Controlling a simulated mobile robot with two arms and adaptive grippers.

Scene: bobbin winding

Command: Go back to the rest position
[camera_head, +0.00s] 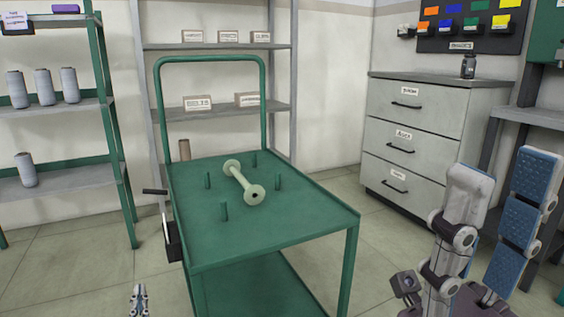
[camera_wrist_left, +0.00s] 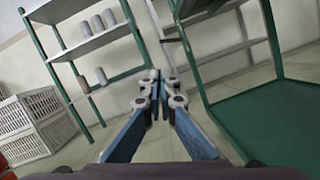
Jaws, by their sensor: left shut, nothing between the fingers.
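My left gripper (camera_head: 138,288) shows small at the bottom left of the head view, over the floor to the left of the green cart (camera_head: 300,228). Its fingers are together and empty. The left wrist view shows the same shut fingers (camera_wrist_left: 160,78) up close, with nothing between them. My right gripper (camera_head: 505,166) stands large at the right of the head view, pointing up. Its blue-padded fingers are spread apart with nothing between them. A pale bobbin (camera_head: 239,182) lies on the cart's top, among several green pegs (camera_head: 224,211), away from both grippers.
A green-framed shelf (camera_head: 60,183) with grey spools (camera_head: 43,87) stands at left. A grey rack (camera_head: 210,46) with boxes stands behind the cart. A drawer cabinet (camera_head: 415,128) is at back right. White crates (camera_wrist_left: 38,125) show in the left wrist view. Floor is free left of the cart.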

